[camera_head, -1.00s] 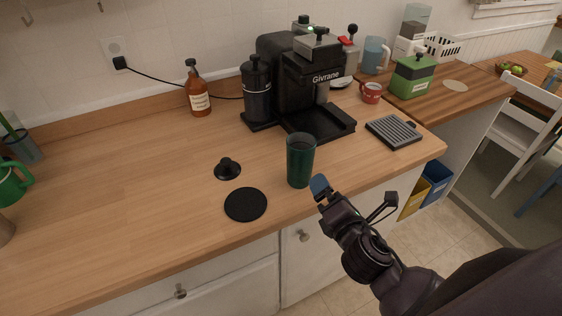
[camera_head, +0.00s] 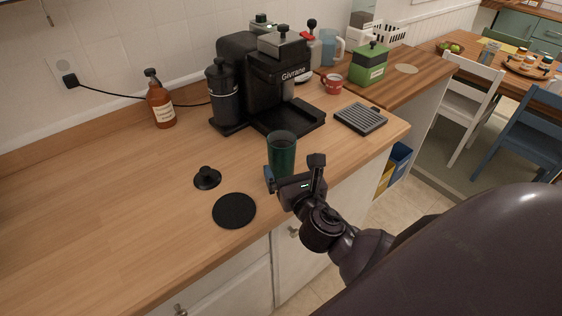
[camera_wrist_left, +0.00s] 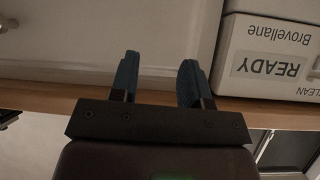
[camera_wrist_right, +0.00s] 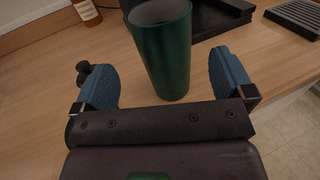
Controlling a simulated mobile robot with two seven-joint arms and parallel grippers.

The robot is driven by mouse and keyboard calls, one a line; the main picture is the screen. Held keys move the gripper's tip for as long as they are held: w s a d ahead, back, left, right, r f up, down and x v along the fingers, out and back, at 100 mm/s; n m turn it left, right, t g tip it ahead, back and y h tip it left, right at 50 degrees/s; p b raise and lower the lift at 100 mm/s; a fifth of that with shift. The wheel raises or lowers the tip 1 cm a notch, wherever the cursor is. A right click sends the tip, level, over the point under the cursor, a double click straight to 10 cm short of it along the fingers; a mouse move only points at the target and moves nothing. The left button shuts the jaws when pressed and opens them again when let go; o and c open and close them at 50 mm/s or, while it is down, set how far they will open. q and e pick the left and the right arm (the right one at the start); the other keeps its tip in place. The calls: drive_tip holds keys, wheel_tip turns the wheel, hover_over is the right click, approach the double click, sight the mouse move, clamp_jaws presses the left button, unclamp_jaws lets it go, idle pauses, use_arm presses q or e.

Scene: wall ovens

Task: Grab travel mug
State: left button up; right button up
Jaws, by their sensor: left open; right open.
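The travel mug (camera_head: 282,150) is a dark green open-topped cup. It stands upright on the wooden counter in front of the coffee machine. My right gripper (camera_head: 293,176) is open at the mug's near side in the head view. In the right wrist view, the mug (camera_wrist_right: 166,52) stands ahead, centred between the spread blue fingertips of the right gripper (camera_wrist_right: 172,82), and neither finger visibly touches it. My left gripper (camera_wrist_left: 157,78) is open and empty in the left wrist view, facing white panels. It is out of the head view.
A black lid (camera_head: 207,177) and a round black coaster (camera_head: 234,210) lie left of the mug. The black coffee machine (camera_head: 275,80) stands behind it. A drip grate (camera_head: 360,118) lies to the right near the counter edge. The counter's left part is clear.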

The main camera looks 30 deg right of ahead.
sight(278, 143)
drive_tip(key=shift+d+x, duration=0.2)
drive_tip(key=shift+x, duration=3.5)
drive_tip(key=shift+s+f, duration=0.15)
drive_tip(key=shift+c, duration=0.3)
drive_tip(key=c, duration=1.1)
